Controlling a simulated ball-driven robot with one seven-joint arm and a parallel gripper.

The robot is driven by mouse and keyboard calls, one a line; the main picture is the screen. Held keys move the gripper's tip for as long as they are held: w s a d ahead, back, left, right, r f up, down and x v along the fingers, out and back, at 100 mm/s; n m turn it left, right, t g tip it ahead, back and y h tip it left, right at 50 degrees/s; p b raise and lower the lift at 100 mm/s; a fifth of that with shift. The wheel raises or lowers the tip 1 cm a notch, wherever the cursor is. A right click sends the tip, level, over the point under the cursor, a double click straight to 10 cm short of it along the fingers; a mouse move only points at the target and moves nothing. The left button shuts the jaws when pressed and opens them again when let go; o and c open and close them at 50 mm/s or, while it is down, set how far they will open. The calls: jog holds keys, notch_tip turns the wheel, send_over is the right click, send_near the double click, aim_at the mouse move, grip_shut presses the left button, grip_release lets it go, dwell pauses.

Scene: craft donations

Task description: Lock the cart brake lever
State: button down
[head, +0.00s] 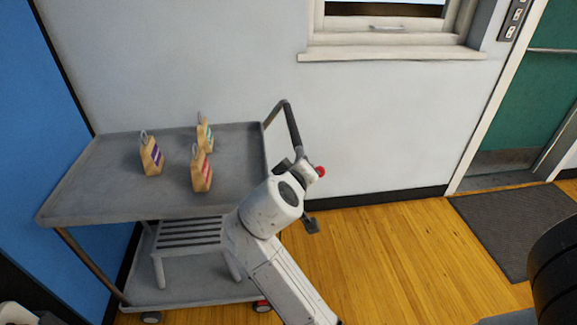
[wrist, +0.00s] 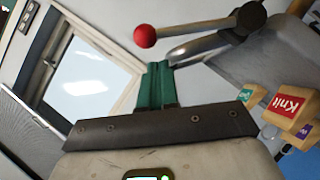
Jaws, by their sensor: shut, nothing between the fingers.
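The brake lever's red knob (head: 320,171) shows at the right end of the grey cart (head: 85,190), close beside the end of my arm. In the wrist view the red knob (wrist: 145,36) sits on a thin rod from a dark pivot (wrist: 250,15). My gripper (wrist: 158,66) is shut and empty, its tips below the knob in that picture. I see no clear contact between them. In the head view my arm hides most of the lever and the fingers.
Several tagged paper bags, one with a red label (head: 202,170), stand on the cart top. The cart's push handle (head: 292,125) rises behind my wrist. A slatted stool (head: 190,233) is on its lower shelf. Wooden floor (head: 390,250) is clear to the right, before a dark mat (head: 510,225).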

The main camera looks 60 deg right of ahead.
jog(key=shift+s+d+f+m+t+y, duration=0.15)
jog(key=shift+s+d+f+m+y, duration=0.1)
jog(key=shift+s+d+f, duration=0.3)
jog(key=shift+s+d+f+m+t+y, duration=0.15)
jog(key=shift+s+d+f+m, duration=0.15)
jog(key=shift+s, duration=0.3)
